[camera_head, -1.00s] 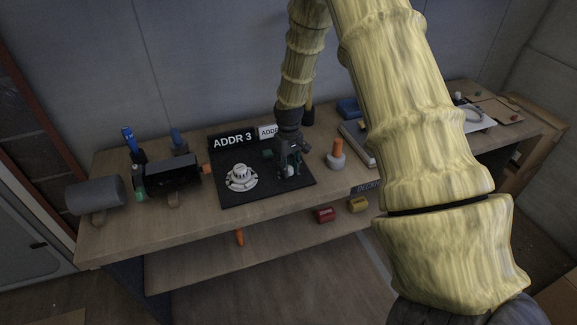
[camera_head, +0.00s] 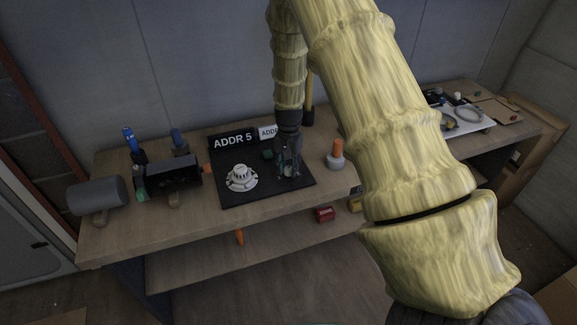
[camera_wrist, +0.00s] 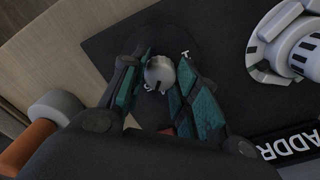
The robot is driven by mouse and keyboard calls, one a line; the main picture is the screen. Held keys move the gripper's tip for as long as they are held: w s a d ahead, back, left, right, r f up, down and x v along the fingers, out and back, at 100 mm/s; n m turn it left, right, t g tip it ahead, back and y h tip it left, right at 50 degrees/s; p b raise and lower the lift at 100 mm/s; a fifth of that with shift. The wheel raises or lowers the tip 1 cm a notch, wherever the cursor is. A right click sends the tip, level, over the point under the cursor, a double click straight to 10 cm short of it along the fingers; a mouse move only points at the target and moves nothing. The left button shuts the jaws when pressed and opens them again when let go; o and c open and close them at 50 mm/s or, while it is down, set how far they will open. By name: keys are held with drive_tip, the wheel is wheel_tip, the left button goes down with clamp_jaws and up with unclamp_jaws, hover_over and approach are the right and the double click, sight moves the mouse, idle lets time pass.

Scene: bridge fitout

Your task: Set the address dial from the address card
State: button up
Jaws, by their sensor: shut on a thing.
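A black board (camera_head: 225,195) lies on the bench, with a white round detector-like unit (camera_head: 241,177) on its left part. My gripper (camera_head: 286,168) points down over the board's right part. In the wrist view my gripper (camera_wrist: 163,82) is shut on a small pale grey knob, the address dial (camera_wrist: 160,72), with a finger on either side. A white mark shows on the board beside the dial.
An orange-topped white bottle (camera_head: 337,155) stands right of the board. Left are a grey cylinder (camera_head: 97,194), a black device (camera_head: 173,177) and blue-handled tools (camera_head: 129,139). A white tray (camera_head: 470,121) lies far right.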

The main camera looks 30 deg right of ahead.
sight(289, 168)
drive_tip(key=shift+r+m, duration=0.1)
drive_tip(key=shift+m, duration=1.2)
drive_tip(key=shift+w, duration=0.1)
drive_tip(key=o, duration=1)
drive_tip(key=shift+o, duration=0.2)
wheel_tip(289, 168, up, 12)
